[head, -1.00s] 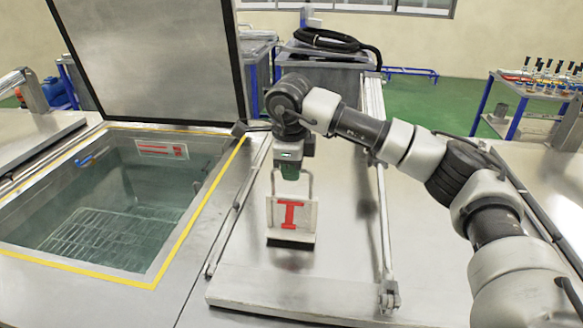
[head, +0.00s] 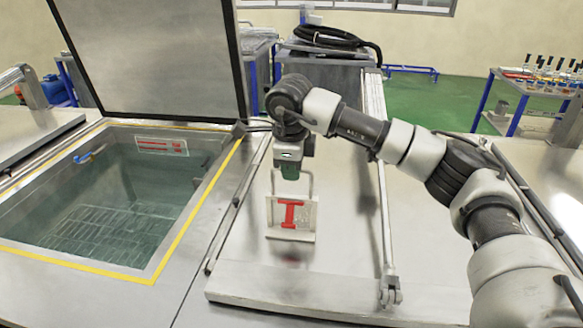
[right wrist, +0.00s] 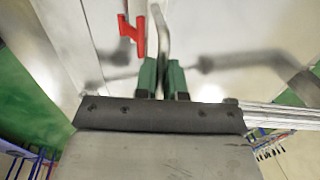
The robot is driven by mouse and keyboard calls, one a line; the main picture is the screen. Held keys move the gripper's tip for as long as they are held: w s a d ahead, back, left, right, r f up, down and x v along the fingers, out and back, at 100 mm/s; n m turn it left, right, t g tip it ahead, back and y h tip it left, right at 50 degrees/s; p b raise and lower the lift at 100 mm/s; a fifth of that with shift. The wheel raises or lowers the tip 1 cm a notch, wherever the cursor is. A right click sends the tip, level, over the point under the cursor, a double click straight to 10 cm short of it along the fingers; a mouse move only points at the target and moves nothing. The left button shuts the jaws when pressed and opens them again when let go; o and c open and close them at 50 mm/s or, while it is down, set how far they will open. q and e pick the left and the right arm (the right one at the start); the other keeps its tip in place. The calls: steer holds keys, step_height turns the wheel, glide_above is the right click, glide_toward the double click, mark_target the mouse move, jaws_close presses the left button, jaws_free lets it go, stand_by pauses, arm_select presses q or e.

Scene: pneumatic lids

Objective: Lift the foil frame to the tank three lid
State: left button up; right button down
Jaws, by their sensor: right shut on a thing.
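The foil frame (head: 310,215) is a small pale plate with a red I-shaped piece (head: 291,214) on its face and a thin loop handle. My right gripper (head: 289,172), with green fingers, is shut on the handle from above. The frame hangs roughly upright over the flat closed metal lid (head: 335,262) right of the open tank. A faint red reflection shows on the lid below it. In the right wrist view the green fingers (right wrist: 161,78) close around the bent handle tube (right wrist: 163,42), and part of the red piece (right wrist: 134,33) shows beside it. My left gripper is not in view.
An open tank (head: 168,262) with a yellow-edged rim lies left, its large lid (head: 150,60) raised. A metal bar (head: 379,180) runs along the closed lid to the right of the frame. A rack of bottles (head: 545,80) stands far right.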

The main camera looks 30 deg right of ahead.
steer(key=c, duration=1.1)
jaws_free()
steer(key=shift+r, duration=0.4)
steer(key=r+p, duration=0.3)
steer(key=r, duration=0.4)
steer(key=s+r+p, duration=0.1)
steer(key=r+p, duration=0.2)
steer(key=r, duration=0.4)
steer(key=a+r+p, duration=0.1)
steer(key=r+p, duration=0.2)
steer(key=r, duration=0.5)
steer(key=shift+s+p, duration=0.15)
steer(key=shift+p, duration=0.2)
steer(key=shift+d, duration=0.1)
